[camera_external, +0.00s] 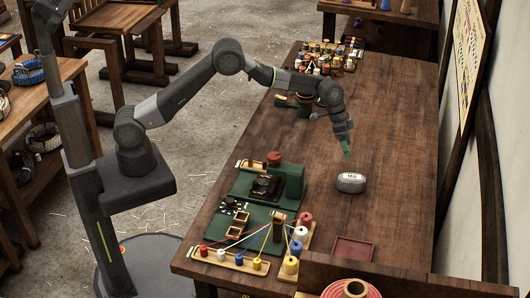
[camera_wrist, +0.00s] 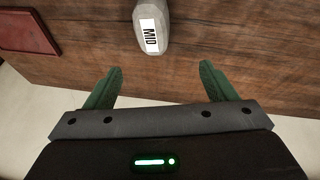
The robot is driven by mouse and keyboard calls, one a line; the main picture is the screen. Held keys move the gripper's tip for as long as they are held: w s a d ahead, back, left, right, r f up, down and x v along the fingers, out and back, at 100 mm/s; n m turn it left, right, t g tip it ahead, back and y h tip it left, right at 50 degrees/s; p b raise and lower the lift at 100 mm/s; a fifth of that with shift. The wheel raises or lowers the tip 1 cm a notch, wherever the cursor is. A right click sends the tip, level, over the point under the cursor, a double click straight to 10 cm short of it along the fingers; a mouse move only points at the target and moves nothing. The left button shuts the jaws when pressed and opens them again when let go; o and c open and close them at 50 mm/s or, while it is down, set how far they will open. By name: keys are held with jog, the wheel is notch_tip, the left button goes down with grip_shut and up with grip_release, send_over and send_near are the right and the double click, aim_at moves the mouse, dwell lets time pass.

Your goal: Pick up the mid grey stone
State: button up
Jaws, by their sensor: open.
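The mid grey stone (camera_external: 351,183) lies on the wooden table (camera_external: 396,120), a rounded grey block with a white label. In the wrist view the stone (camera_wrist: 151,30) is at the top middle, its label reading MID, and the top edge of the picture cuts it off. My gripper (camera_external: 346,150) is above the table, a little above and behind the stone in the outside view. In the wrist view my gripper (camera_wrist: 163,78) has its two green fingers spread wide with nothing between them. The stone is beyond the fingertips, not touching them.
A dark red tray (camera_external: 351,249) lies near the stone, also in the wrist view (camera_wrist: 24,30). Green rope-making apparatus (camera_external: 289,180) and coloured spools (camera_external: 297,248) with threads stand to the left. Small bottles (camera_external: 327,62) stand at the far end. The table right of the stone is clear.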

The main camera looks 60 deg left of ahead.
aim_at(349, 177)
jog(key=s+f+t+b, duration=0.3)
jog(key=s+b, duration=0.1)
jog(key=s, duration=0.2)
jog(key=x, duration=0.2)
jog(key=p+x, duration=0.1)
jog(key=x, duration=0.5)
jog(key=shift+w+d+r, duration=0.1)
jog(key=shift+w+d, duration=0.1)
jog(key=shift+d, duration=0.15)
jog(key=shift+w+p+x, duration=0.15)
jog(key=shift+p+x, duration=0.35)
jog(key=shift+x, duration=0.45)
jog(key=shift+w+p+x, duration=0.15)
jog(key=shift+p+x, duration=0.35)
jog(key=shift+x, duration=0.5)
jog(key=shift+w+d+f, duration=0.25)
jog(key=shift+w+f, duration=0.05)
jog(key=shift+f, duration=0.05)
jog(key=c, duration=1.3)
jog(key=shift+r, duration=0.1)
jog(key=shift+c, duration=1.1)
